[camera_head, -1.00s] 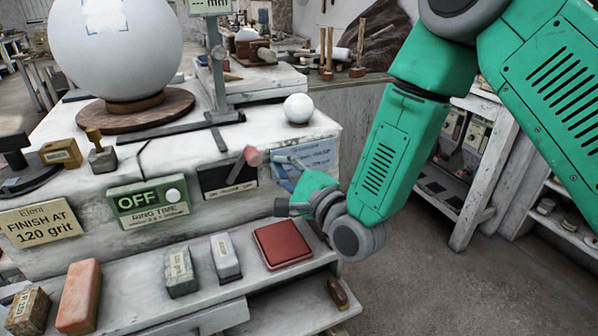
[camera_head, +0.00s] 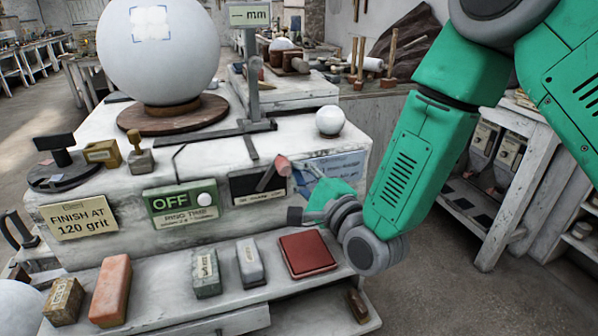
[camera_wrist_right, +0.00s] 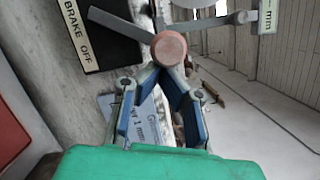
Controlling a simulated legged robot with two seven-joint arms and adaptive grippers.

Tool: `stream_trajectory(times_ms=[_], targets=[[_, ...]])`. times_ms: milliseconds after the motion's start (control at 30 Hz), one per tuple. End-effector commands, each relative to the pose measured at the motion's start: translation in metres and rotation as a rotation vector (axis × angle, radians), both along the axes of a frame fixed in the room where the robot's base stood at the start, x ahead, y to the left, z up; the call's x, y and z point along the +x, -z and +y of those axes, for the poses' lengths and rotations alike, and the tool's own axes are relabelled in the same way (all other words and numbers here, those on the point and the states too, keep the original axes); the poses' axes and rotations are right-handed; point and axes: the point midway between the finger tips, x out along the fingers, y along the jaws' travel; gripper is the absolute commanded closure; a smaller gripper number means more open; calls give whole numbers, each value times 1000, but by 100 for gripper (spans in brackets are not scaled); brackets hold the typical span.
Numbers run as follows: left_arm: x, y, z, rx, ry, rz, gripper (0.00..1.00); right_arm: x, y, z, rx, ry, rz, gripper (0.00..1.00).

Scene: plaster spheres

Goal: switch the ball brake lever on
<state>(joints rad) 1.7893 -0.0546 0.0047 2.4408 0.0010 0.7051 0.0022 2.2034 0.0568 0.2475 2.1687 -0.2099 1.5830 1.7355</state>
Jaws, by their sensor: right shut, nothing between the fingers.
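The ball brake lever (camera_head: 266,178) is a grey bar with a dull pink ball knob (camera_head: 282,162), on a dark plate (camera_head: 243,187) on the bench front. In the right wrist view the lever (camera_wrist_right: 118,25) runs from the left to the ball knob (camera_wrist_right: 170,48), and the plate (camera_wrist_right: 84,50) reads "BRAKE OFF". My right gripper (camera_head: 303,198) is just right of the lever. In the wrist view my right gripper (camera_wrist_right: 163,78) has its blue-padded fingers just below the knob; it is shut and empty. Whether a finger touches the knob is unclear. My left gripper is out of view.
A green "OFF" ring time panel (camera_head: 181,203) is left of the lever, a blue card (camera_head: 335,166) to its right. A large plaster sphere (camera_head: 160,60) and a small white ball (camera_head: 329,120) sit on the bench. A lower shelf holds a red block (camera_head: 306,254) and several other blocks.

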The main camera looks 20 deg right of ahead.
Motion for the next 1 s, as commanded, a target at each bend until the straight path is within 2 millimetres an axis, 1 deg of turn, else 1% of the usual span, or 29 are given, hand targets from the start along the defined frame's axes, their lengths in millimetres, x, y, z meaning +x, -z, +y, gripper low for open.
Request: stream_trajectory(times_ms=[367, 567, 767, 1000], targets=[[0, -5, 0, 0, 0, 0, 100, 0, -5, 4, -64, -1, -2, 100], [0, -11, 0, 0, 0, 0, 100, -1, -12, 9, -147, -2, -5, 100], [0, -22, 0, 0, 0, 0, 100, -1, -22, 20, -306, -3, -11, 100], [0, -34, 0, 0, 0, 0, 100, -2, -31, 37, -536, -3, -19, 100]])
